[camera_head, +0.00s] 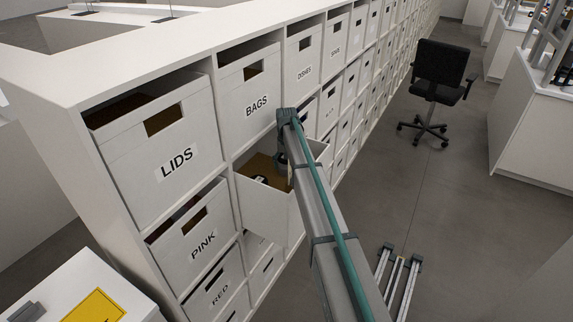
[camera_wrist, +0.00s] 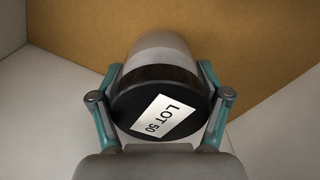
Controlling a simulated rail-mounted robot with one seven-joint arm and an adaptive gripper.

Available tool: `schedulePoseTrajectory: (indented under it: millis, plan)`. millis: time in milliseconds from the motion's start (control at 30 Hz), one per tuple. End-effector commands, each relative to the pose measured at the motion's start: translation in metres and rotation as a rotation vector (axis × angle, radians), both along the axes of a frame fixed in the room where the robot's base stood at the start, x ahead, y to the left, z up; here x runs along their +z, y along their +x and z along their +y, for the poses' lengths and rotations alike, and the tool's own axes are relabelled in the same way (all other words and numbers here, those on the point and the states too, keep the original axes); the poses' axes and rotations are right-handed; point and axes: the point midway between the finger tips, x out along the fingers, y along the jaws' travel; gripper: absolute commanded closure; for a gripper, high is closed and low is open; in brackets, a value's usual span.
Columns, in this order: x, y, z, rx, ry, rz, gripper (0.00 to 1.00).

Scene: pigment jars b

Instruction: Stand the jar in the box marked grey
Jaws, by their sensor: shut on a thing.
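My gripper (camera_wrist: 158,82) is shut on the jar. In the wrist view the jar has a pale body (camera_wrist: 160,46) and a black lid (camera_wrist: 128,103) with a white label reading "LOT 50". A teal finger lies on each side of it. Beyond it are a brown surface and pale walls. In the head view my arm reaches to a pulled-out white box (camera_head: 255,212) below BAGS, which has a brown inside. A small dark thing with a white patch (camera_head: 260,179) shows in it; I cannot tell if it is the held jar. No marking is readable on this box.
Shut boxes marked LIDS (camera_head: 178,165), BAGS (camera_head: 256,105), PINK (camera_head: 203,245) and RED (camera_head: 220,293) fill the white shelf around the open one. A black office chair (camera_head: 438,80) stands at the back right.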

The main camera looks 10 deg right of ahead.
Motion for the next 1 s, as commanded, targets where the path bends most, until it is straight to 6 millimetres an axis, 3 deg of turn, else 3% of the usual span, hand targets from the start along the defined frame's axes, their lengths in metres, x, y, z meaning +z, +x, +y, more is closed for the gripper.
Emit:
schedulePoseTrajectory:
  millis: [33, 67, 200, 667, 1000]
  plan:
    - [-0.002, 0.000, 0.000, 0.000, 0.000, 0.000, 0.72]
    - [-0.002, 0.000, 0.000, 0.000, 0.000, 0.000, 0.22]
    - [-0.002, 0.000, 0.000, 0.000, 0.000, 0.000, 0.00]
    - [0.004, 0.000, 0.000, 0.000, 0.000, -0.001, 0.00]
    - [0.050, 0.001, 0.000, 0.000, 0.000, -0.003, 0.00]
